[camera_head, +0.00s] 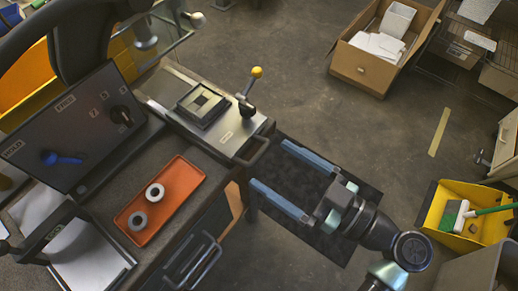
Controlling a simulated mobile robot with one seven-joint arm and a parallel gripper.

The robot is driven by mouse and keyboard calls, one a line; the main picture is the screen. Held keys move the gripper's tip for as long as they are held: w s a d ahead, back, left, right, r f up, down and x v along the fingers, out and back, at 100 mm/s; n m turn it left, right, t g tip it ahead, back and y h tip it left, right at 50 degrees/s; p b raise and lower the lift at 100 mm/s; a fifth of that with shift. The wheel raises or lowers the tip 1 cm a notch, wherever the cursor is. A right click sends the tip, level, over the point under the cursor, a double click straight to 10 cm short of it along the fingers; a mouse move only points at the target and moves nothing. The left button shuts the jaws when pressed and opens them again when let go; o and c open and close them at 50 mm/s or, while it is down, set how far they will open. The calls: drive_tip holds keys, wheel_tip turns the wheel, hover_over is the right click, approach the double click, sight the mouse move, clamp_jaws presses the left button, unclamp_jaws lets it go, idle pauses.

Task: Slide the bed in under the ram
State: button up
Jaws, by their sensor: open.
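The bed looks to be the flat metal plate (232,133) on the bench, with a dark square fixture (203,104) on top. A dark bar handle (258,151) is on its near right edge. A grey cylindrical part (145,40), which may be the ram, hangs from the dark machine frame at the upper left. The fixture stands out to its lower right, in clear view. My gripper (270,164) is open and empty. Its two blue fingers point left toward the handle, a short way off it; depth is hard to judge.
A lever with a yellow knob (256,73) stands at the bed's right corner. A dark control panel (72,130) and an orange tray (165,207) with two grey rings are on the left. A cardboard box (362,72) and a yellow bin (440,205) stand around open floor.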

sight(259, 153)
drive_tip(key=x, duration=0.5)
drive_tip(key=shift+d, duration=0.1)
